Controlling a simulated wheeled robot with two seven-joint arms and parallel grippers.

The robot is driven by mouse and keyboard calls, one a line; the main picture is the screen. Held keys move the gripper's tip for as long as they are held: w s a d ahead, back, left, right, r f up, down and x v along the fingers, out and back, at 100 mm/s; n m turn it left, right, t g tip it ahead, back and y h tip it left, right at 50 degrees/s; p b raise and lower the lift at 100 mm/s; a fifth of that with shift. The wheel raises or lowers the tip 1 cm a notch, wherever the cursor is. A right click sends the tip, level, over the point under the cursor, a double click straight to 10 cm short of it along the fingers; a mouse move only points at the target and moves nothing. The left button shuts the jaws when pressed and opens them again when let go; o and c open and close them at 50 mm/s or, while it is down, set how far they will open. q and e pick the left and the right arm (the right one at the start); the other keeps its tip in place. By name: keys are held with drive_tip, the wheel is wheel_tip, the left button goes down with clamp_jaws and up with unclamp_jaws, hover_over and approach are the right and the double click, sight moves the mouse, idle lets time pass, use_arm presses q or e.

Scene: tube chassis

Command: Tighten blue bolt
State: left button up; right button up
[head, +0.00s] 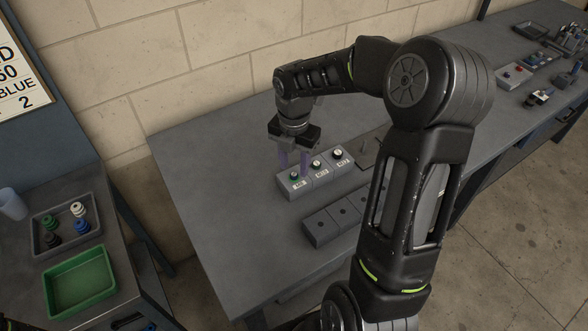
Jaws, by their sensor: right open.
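A blue bolt (82,227) stands in a dark tray (38,218) on the left bench, beside a green, a white and a black one. My right gripper (293,163) reaches over the middle table, far to the right of that tray. It points down, with its two fingers apart at the left end of a grey block (289,190) with labelled knobs. A green-topped knob (294,176) sits just below the fingers; I cannot tell whether they touch it. Nothing shows held between the fingers. My left gripper is not in view.
A grey block with dark holes (318,231) lies in front of the labelled block. A green tray (80,280) and a pale cup (11,204) are on the left bench. More parts (515,75) lie far right. The middle table's left part is clear. A brick wall stands behind.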

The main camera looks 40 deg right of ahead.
wheel_tip(320, 180, up, 5)
drive_tip(key=shift+r+b, duration=0.2)
drive_tip(key=shift+b, duration=0.1)
drive_tip(key=shift+f, duration=0.1)
idle(0.3)
